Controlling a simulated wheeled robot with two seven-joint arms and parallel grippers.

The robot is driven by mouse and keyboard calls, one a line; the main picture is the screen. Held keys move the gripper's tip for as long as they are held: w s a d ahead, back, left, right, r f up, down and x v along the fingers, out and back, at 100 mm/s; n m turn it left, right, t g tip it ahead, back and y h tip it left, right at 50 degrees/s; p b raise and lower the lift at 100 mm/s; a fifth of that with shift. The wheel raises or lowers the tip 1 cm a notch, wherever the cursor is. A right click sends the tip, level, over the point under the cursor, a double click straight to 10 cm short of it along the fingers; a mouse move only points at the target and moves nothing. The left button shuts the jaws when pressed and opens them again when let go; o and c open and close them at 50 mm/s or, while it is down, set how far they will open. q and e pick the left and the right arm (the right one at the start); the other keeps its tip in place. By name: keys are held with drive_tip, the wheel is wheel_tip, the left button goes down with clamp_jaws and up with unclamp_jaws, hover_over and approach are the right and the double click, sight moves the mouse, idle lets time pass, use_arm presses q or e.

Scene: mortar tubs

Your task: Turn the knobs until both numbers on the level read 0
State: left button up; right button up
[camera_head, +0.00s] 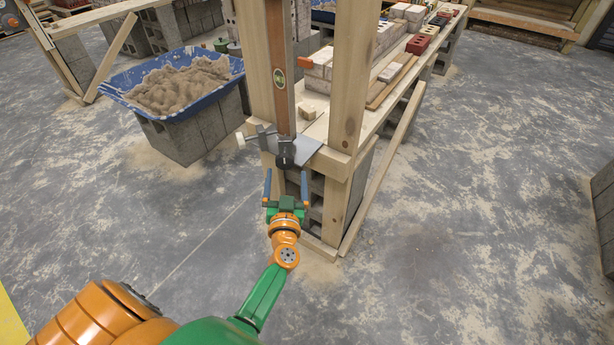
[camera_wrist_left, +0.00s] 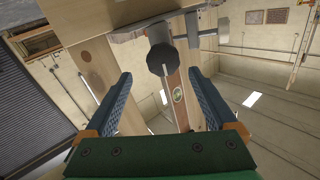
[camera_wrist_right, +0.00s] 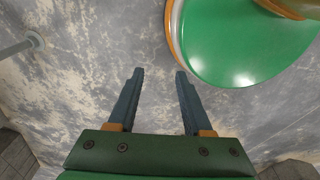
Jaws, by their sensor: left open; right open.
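The level (camera_head: 279,75) is a tall brown wooden bar with a round green label, standing upright between two posts; it also shows in the left wrist view (camera_wrist_left: 178,98). At its foot is a dark round knob (camera_head: 285,158), seen end-on in the left wrist view (camera_wrist_left: 160,60). A pale side knob (camera_head: 241,138) sticks out left on a grey metal clamp. No numbers can be read in any view. My left gripper (camera_head: 286,178) is open and empty, just below and in front of the dark knob. My right gripper (camera_wrist_right: 160,75) is open and empty above the floor.
Pale wooden posts (camera_head: 349,70) flank the level closely. A plank bench (camera_head: 395,85) with bricks runs back to the right. A blue mortar tub (camera_head: 215,97) stands on grey blocks at left. The floor (camera_head: 480,200) at right is clear.

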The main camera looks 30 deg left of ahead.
sight(285, 164)
use_arm(q)
drive_tip(key=x, duration=0.2)
drive_tip(key=b+x, duration=0.1)
drive_tip(key=x, duration=0.1)
drive_tip(key=b+x, duration=0.1)
drive_tip(key=x, duration=0.2)
drive_tip(key=shift+s+a+f, duration=0.25)
drive_tip(key=shift+a+f, duration=0.05)
drive_tip(key=shift+f, duration=0.05)
drive_tip(key=shift+w+a+r, duration=0.1)
drive_tip(key=shift+w, duration=0.1)
drive_tip(key=shift+r, duration=0.1)
use_arm(e)
drive_tip(key=shift+a+f, duration=0.8)
drive_tip(key=shift+f, duration=0.25)
use_arm(q)
drive_tip(key=shift+c, duration=0.4)
drive_tip(key=c, duration=1.3)
drive_tip(key=shift+o, duration=0.3)
use_arm(e)
drive_tip(key=shift+w+d, duration=0.1)
drive_tip(key=shift+d, duration=0.1)
use_arm(q)
drive_tip(key=shift+n, duration=0.3)
